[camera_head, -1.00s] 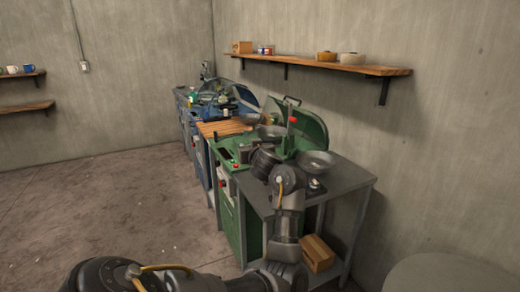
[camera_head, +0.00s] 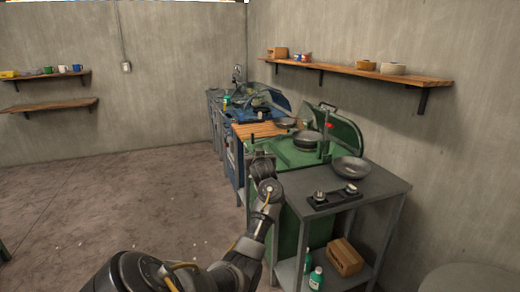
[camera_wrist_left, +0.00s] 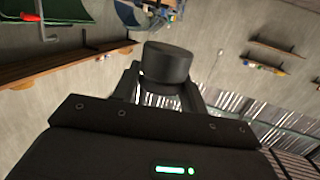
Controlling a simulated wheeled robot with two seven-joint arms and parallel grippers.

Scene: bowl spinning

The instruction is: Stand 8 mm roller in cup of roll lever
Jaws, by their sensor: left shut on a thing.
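My left gripper (camera_head: 260,152) is at the left front of the green machine (camera_head: 291,150), seen mostly from behind in the head view. In the left wrist view my left gripper (camera_wrist_left: 162,88) is shut on a short dark cylinder, which I take to be the roller (camera_wrist_left: 167,64). In the head view the held roller is hidden or too small to tell. A lever with a red end (camera_head: 328,125) stands upright on the green machine; I cannot make out a cup on it. My right gripper is not in view.
A dark rack (camera_head: 335,199) with two small silver pieces lies on the grey table (camera_head: 380,188), beside a metal bowl (camera_head: 351,168). Another bowl (camera_head: 307,139) sits at the machine. A blue machine (camera_head: 245,117) stands beyond. A wooden box (camera_head: 345,257) and green bottles are below.

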